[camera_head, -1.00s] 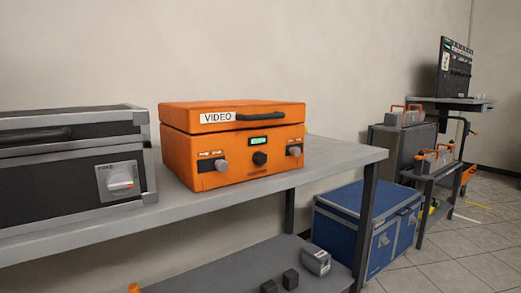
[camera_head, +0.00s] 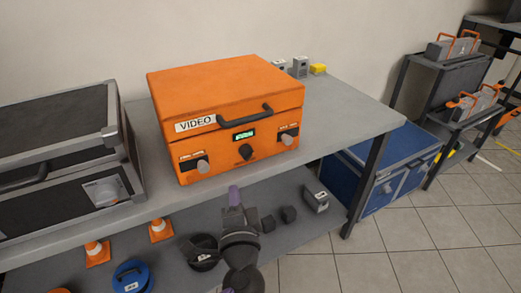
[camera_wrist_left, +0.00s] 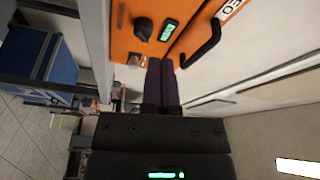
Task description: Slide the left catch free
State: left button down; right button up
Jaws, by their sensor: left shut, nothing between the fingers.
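The orange case (camera_head: 225,90) with the VIDEO label stands closed on the upper shelf. Its left catch (camera_head: 203,166), a grey knob on a small plate, sits at the front's left; a similar right catch (camera_head: 287,139) is at the right. My left gripper (camera_head: 234,195) is shut and empty, in front of and below the case front, apart from the left catch. In the left wrist view its purple fingertips (camera_wrist_left: 161,65) lie together before the front, near the green display (camera_wrist_left: 168,30) and dark knob (camera_wrist_left: 143,28). The left catch is not clearly visible there. My right gripper is out of view.
A dark case (camera_head: 60,140) stands close to the left on the grey shelf (camera_head: 345,112). The orange case's black handle (camera_head: 243,115) juts from the front. Orange cones (camera_head: 161,230) and small items lie on the lower shelf. Free shelf lies to the right.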

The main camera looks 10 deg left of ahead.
aim_at(200, 169)
pick_arm(q)
jog(key=shift+r, duration=0.1)
jog(key=b+x, duration=0.2)
jog(key=x, duration=0.7)
jog(key=a, duration=0.3)
jog(key=shift+s+f, duration=0.25)
jog(key=shift+s, duration=0.15)
jog(key=shift+s+a+f, duration=0.15)
jog(key=shift+s+a, duration=0.1)
jog(key=shift+s+a+p, duration=0.25)
jog(key=shift+s+a, duration=0.25)
jog(key=shift+a, duration=0.25)
jog(key=shift+s+a+p, duration=0.25)
jog(key=shift+s+a, duration=0.25)
jog(key=shift+a, duration=0.25)
